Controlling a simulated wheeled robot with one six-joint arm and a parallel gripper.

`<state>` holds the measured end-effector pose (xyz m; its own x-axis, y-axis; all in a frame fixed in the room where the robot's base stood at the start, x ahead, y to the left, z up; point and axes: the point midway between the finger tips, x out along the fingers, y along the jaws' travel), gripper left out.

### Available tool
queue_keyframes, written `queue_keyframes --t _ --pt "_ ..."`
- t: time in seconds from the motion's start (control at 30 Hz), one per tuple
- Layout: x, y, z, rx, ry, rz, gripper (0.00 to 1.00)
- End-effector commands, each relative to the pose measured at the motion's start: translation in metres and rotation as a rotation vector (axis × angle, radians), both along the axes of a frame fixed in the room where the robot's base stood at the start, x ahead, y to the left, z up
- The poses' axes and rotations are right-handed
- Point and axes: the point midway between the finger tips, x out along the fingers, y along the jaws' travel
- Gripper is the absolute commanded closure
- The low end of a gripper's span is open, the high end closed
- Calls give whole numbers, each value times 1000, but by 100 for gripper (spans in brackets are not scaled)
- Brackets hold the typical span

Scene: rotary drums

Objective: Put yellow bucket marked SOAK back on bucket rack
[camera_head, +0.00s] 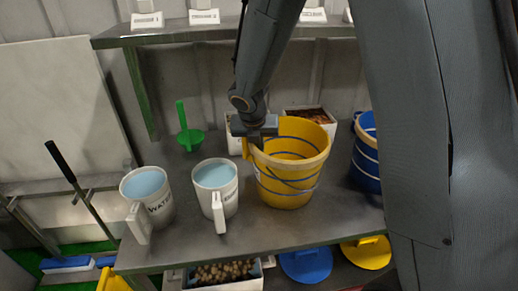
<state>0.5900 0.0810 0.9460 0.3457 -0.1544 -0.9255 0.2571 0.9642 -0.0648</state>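A yellow bucket (287,184) with dark blue bands stands upright at the middle right of the metal bench. No SOAK marking is readable on the side I see. My gripper (257,138) is at the bucket's upper left rim, touching or very close to it. Its fingertips are largely hidden, so I cannot tell whether they are closed on the rim. A blue bucket (367,160) with light bands stands to the right, partly hidden by my arm. I cannot make out which structure is the bucket rack.
Two white jugs of blue liquid, one marked WATER (159,208) and another (227,199), stand left of the bucket. A green scoop (189,140) and white containers (318,112) are behind. An upper shelf (170,37) overhangs the bench (195,247). Lids lie below.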

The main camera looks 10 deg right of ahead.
Motion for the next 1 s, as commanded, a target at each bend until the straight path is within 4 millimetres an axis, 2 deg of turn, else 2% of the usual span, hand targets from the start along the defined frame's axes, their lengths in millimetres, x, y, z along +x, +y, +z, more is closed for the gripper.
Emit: queue_keyframes --t 0.13,0.27,0.63,0.77,1.0 --pt "0 0 -1 0 -1 0 100" --pt "0 0 -2 0 0 -1 80" --pt "0 0 2 0 -1 -1 79" --pt "-5 3 16 0 -3 0 79" --pt "-20 10 59 2 -5 0 79"
